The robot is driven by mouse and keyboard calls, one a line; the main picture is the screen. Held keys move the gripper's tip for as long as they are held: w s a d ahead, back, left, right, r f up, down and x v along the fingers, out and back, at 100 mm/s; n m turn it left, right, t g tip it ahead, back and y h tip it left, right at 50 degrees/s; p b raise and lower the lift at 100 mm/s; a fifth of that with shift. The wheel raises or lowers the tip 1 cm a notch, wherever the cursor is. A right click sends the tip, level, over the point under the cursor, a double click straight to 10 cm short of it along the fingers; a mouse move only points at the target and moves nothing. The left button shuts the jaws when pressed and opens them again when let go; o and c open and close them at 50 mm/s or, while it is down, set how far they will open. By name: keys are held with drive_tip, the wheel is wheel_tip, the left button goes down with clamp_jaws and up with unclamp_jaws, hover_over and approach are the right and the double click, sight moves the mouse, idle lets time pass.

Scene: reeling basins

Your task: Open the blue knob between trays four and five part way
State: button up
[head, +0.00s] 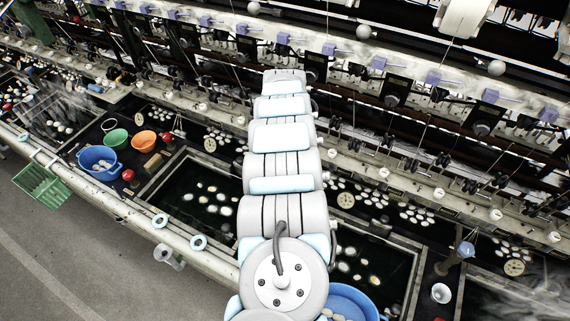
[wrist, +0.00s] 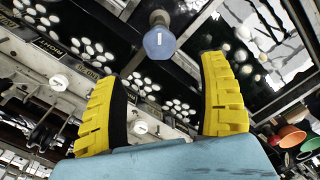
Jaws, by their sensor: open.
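A blue knob (wrist: 158,43) on a grey stem shows at the top of the wrist view, over the dark divider between two basins. A blue knob on a post (head: 466,249) also shows at the right of the head view; I cannot tell if it is the same one. My gripper (wrist: 162,72) has two yellow ridged fingers spread wide, with nothing between them. The knob appears beyond the fingertips, roughly centred in the gap and apart from both. In the head view my gripper is not seen; my arm covers the middle.
Basins with pale cocoons lie on both sides, such as the left basin (head: 205,197). A blue bowl (head: 100,162), a green bowl (head: 116,139) and an orange bowl (head: 144,141) stand at the left. Another blue bowl (head: 355,300) is partly behind my arm. Reeling machinery runs along the back.

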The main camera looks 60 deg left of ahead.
drive_tip(key=shift+r, duration=1.35)
idle(1.4)
